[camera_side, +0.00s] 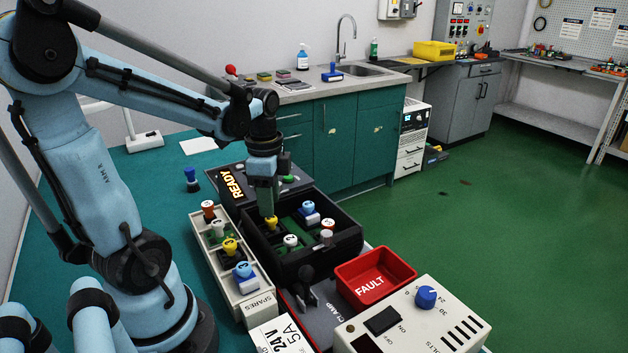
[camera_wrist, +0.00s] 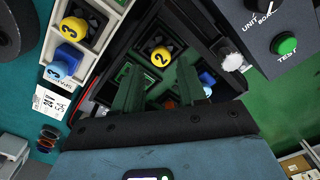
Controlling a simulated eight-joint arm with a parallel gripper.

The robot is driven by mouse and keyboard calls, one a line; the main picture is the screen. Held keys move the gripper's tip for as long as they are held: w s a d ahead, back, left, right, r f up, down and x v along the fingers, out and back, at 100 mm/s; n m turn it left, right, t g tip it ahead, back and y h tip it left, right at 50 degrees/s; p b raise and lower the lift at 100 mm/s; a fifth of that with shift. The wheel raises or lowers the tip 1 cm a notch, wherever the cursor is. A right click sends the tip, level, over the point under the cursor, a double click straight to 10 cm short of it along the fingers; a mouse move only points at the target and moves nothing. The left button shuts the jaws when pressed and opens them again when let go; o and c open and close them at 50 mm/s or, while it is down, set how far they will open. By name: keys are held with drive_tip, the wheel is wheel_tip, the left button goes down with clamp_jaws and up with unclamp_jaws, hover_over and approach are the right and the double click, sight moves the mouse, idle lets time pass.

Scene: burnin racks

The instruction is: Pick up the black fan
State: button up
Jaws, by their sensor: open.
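No piece is plainly marked as a fan. Two yellow-capped pieces have dark bases: one marked 2 (camera_wrist: 160,57) in the black rack (camera_side: 351,245), and one (camera_side: 230,247) in the pale SPARES tray (camera_side: 213,264). I cannot tell for certain which is the black fan. My gripper (camera_side: 267,207) points down over the back left of the rack. Its green fingers (camera_wrist: 158,82) are apart and empty in the wrist view, with the yellow cap 2 showing just beyond and between their tips. In the side view that cap (camera_side: 271,223) is just below the fingers.
The rack also holds blue and white-capped pieces. The tray holds orange, white and blue-capped ones. A black upright clamp (camera_side: 306,279), a red FAULT bin (camera_side: 375,275) and a power supply (camera_side: 420,318) stand in front. A READY panel (camera_side: 238,183) stands behind.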

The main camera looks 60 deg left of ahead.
sight(272, 226)
drive_tip(key=shift+a+f, duration=0.1)
drive_tip(key=shift+f, duration=2.3)
clamp_jaws()
